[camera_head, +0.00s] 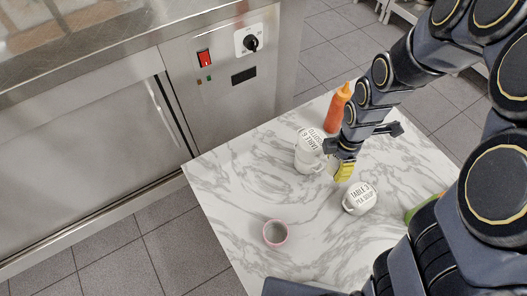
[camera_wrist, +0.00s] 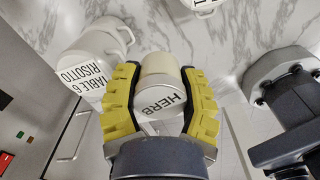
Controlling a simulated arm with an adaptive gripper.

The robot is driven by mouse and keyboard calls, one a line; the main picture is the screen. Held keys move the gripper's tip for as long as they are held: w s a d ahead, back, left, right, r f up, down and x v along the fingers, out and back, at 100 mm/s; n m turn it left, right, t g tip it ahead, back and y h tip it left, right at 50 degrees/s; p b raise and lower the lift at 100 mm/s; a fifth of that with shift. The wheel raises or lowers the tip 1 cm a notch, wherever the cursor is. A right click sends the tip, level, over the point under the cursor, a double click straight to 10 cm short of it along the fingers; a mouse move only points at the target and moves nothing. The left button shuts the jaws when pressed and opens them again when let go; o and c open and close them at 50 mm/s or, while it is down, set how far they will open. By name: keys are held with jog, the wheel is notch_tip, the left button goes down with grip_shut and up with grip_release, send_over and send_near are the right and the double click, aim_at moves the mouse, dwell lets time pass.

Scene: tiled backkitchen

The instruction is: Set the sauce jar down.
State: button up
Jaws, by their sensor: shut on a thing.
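My gripper (camera_head: 344,168) is over the far part of the marble table, just right of the risotto mug. In the wrist view its two yellow fingers (camera_wrist: 161,70) are shut around a cream-coloured jar (camera_wrist: 158,64). The jar has a pale, round lid (camera_wrist: 163,95) with a label that reads "HERB"; the rest of the lettering is hidden. I take this to be the sauce jar. In the head view the jar is hidden behind my gripper. I cannot tell whether its base touches the table.
The marble table (camera_head: 235,190) carries a lidded white risotto mug (camera_head: 307,160), an orange squeeze bottle (camera_head: 335,112), a lidded pea soup cup (camera_head: 358,199), a pink-rimmed cup (camera_head: 275,233) and a partly hidden green thing (camera_head: 411,214). The table's left part is clear. A steel appliance (camera_head: 225,90) stands behind.

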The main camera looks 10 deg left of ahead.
jog(key=s+a+n, duration=0.5)
jog(key=a, duration=0.7)
send_over(256, 154)
jog(key=f, duration=0.8)
jog(key=shift+s+d+f, duration=0.2)
jog(key=shift+s+f, duration=0.2)
jog(key=shift+w+a+f, duration=0.15)
jog(key=shift+w+f, duration=0.2)
jog(key=shift+f, duration=1.65)
jog(key=shift+f, duration=0.15)
jog(key=o, duration=1.1)
